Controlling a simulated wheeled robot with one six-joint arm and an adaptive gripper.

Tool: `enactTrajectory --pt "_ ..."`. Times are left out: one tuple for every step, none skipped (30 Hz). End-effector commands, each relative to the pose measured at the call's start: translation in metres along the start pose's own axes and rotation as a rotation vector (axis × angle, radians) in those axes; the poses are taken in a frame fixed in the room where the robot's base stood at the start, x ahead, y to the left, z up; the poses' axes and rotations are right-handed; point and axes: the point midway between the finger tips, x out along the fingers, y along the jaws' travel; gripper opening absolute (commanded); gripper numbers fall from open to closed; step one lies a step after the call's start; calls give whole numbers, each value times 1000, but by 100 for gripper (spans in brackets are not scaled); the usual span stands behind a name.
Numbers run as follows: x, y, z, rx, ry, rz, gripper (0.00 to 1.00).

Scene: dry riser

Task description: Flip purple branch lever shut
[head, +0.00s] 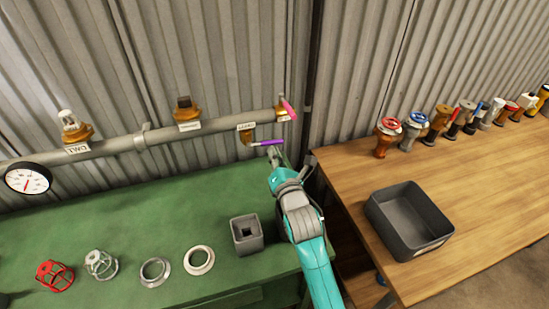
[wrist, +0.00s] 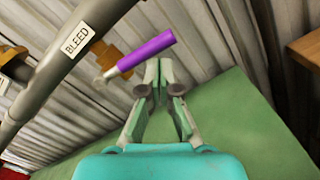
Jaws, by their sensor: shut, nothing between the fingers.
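The purple lever (head: 267,143) sits on a small brass branch valve (head: 246,138) under the grey pipe, beneath a white label. In the head view it points right, roughly level. In the wrist view the purple lever (wrist: 147,54) slants up to the right from the brass valve (wrist: 113,62), near a label reading BLEED (wrist: 77,40).
A pink lever (head: 289,109) is at the pipe's right end, close above. The grey pipe (head: 110,146) runs along the corrugated wall. A grey square holder (head: 246,235) and rings stand on the green bench (head: 120,210). A dark bin (head: 408,222) sits on the wooden table at right.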

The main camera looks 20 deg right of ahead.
Motion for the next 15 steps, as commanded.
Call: enactTrajectory --pt "0 1 3 1 -2 1 0" --pt "0 1 4 1 -2 0 0" --pt "0 2 5 1 -2 0 0" --pt "0 2 6 2 -1 0 0" --pt "0 2 6 2 -1 0 0" --pt "0 3 7 2 -1 0 0" --pt "0 3 8 2 -1 0 0" --pt "1 3 8 2 -1 0 0" --pt "1 4 9 2 -1 0 0" --pt "1 4 9 2 -1 1 0" --pt "1 4 10 2 -2 1 0" --pt "1 4 10 2 -2 1 0" --pt "1 4 11 2 -2 1 0" --pt "1 5 11 2 -3 1 0" --pt "1 5 11 2 -3 1 0"
